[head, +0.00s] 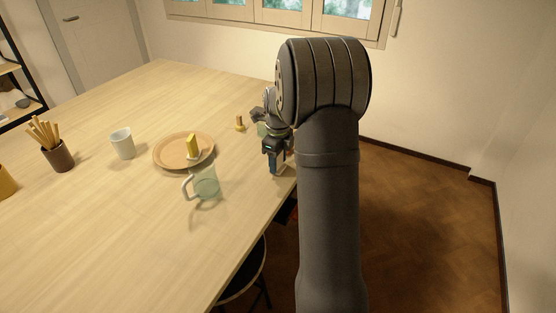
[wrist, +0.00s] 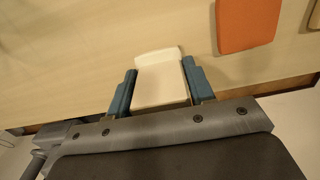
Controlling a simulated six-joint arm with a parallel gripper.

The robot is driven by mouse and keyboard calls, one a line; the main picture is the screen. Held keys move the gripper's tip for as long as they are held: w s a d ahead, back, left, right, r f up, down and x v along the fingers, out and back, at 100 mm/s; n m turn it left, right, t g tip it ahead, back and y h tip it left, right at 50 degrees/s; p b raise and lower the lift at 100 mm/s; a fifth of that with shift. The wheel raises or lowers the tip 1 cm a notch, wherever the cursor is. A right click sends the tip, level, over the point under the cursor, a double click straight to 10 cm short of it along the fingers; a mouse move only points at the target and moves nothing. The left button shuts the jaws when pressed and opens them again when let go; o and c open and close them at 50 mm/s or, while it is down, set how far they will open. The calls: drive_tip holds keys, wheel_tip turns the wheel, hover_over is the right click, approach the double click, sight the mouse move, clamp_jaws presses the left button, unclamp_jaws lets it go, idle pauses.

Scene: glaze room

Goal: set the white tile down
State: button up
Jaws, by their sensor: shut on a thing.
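The white tile (wrist: 160,80) is a pale cream slab with a raised strip along its far edge, seen in the wrist view. My gripper (wrist: 159,70) is shut on it, with one blue finger at each side. Pale tabletop shows beyond the tile. I cannot tell whether its underside touches the table. In the head view my gripper (head: 275,160) is low at the right edge of the table, and my arm partly hides it; the tile is hard to make out there.
An orange slab (wrist: 247,24) lies right of the tile. On the table (head: 110,230) are a glass mug (head: 206,183), a round plate (head: 168,152) bearing a yellow piece (head: 192,146), a small knobbed object (head: 240,125), a pale cup (head: 123,144) and a brown holder (head: 59,157) of sticks.

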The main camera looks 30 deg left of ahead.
drive_tip(key=shift+f, duration=0.15)
drive_tip(key=o, duration=1)
drive_tip(key=shift+o, duration=0.2)
wheel_tip(320, 180, up, 12)
drive_tip(key=shift+r, duration=0.2)
